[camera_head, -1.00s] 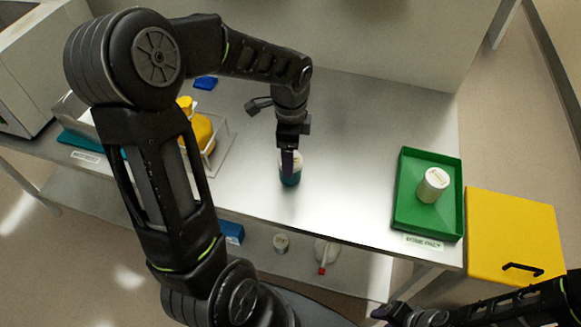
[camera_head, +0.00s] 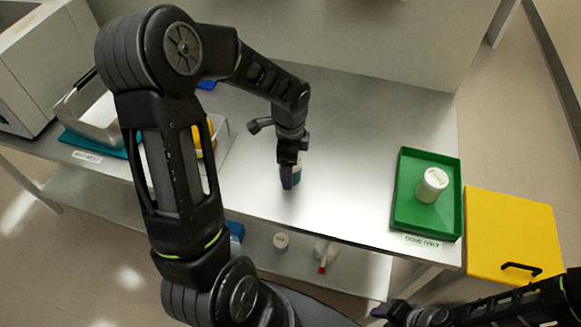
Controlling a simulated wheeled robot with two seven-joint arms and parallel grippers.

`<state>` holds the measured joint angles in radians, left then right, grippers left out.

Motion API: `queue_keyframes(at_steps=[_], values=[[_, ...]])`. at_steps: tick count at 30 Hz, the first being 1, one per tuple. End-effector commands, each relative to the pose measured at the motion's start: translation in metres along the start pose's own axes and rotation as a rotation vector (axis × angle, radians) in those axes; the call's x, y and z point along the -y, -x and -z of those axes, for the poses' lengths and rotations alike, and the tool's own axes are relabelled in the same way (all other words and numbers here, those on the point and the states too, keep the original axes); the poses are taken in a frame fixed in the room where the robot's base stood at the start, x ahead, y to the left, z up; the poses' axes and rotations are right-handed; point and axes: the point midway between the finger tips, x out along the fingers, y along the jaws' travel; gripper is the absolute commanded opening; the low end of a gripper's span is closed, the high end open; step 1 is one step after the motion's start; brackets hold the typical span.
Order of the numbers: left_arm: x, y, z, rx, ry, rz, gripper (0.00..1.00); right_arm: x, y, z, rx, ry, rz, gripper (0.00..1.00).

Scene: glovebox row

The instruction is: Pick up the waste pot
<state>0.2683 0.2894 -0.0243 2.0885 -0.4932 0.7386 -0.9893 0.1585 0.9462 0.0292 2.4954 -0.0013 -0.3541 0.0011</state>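Another white-lidded pot (camera_head: 432,184) stands in the green tray (camera_head: 408,212) at the right. My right gripper (camera_head: 388,313) is low at the bottom right, away from both pots; its finger opening is unclear.
A yellow bin (camera_head: 512,228) with a black handle stands right of the bench. A clear container with yellow items and a metal tray (camera_head: 78,112) on a teal mat are at the left. A small pot (camera_head: 281,241) and a bottle (camera_head: 325,254) sit on the lower shelf. Mid-bench is clear.

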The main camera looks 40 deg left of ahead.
Motion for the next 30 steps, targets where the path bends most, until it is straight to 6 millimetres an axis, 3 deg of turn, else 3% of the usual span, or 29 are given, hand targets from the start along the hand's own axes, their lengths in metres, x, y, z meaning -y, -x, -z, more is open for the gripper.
queue_keyframes(at_steps=[8, 30], values=[[0.0001, 0.0003, 0.0001, 0.000, 0.000, 0.000, 0.81, 0.0000, 0.0000, 0.0000, 0.000, 0.000, 0.000, 0.36], [0.0001, 0.0003, 0.0001, 0.000, 0.000, 0.000, 0.21, 0.0000, 0.0000, 0.0000, 0.000, 0.000, 0.000, 0.36]])
